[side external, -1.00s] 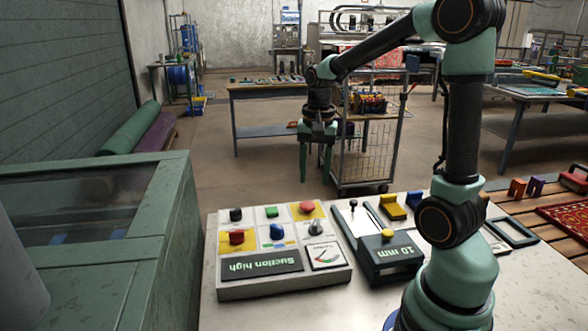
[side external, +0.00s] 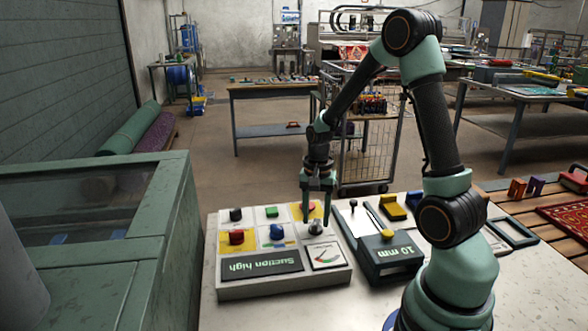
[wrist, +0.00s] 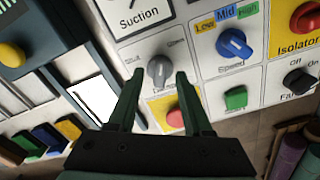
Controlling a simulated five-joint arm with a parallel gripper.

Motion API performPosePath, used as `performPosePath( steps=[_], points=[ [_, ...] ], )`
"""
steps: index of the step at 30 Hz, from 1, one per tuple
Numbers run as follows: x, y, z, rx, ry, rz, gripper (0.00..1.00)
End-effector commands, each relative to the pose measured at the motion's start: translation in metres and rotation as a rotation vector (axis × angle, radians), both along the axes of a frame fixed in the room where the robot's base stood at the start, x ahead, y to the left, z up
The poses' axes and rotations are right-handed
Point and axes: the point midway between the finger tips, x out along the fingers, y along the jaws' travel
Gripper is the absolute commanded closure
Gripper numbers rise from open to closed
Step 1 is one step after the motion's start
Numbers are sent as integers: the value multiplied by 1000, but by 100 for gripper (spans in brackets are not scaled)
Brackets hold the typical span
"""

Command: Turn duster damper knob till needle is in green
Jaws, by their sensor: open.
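The grey damper knob (side external: 316,229) sits at the right of the control panel (side external: 226,291). In the wrist view the knob (wrist: 159,71) lies between my fingertips, with printed words beside it too small to read. My gripper (side external: 316,216) points down over the knob, open. In the wrist view the gripper (wrist: 159,78) has one finger on each side of the knob, apart from it. The dial gauge (side external: 326,256) is in front of the knob, with coloured marks; its needle position is too small to tell. In the wrist view the gauge (wrist: 140,18), labelled Suction, is cut off.
A blue selector knob (wrist: 233,44), a green button (wrist: 236,98) and a red button (wrist: 175,117) are close around. A yellow-and-red isolator (side external: 237,237) is at the left. A dark "10 mm" unit (side external: 390,262) stands to the right.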

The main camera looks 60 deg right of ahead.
Motion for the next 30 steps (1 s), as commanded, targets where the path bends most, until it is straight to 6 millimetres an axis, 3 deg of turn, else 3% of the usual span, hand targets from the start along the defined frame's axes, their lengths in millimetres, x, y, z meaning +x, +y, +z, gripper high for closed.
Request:
performPosePath(
  steps=[11, 15, 30],
  points=[
    [0, 0, -5, -1, -1, 0, 50],
    [0, 0, -5, -1, -1, 0, 100],
    [0, 0, -5, 0, 0, 97, 100]
  ],
)
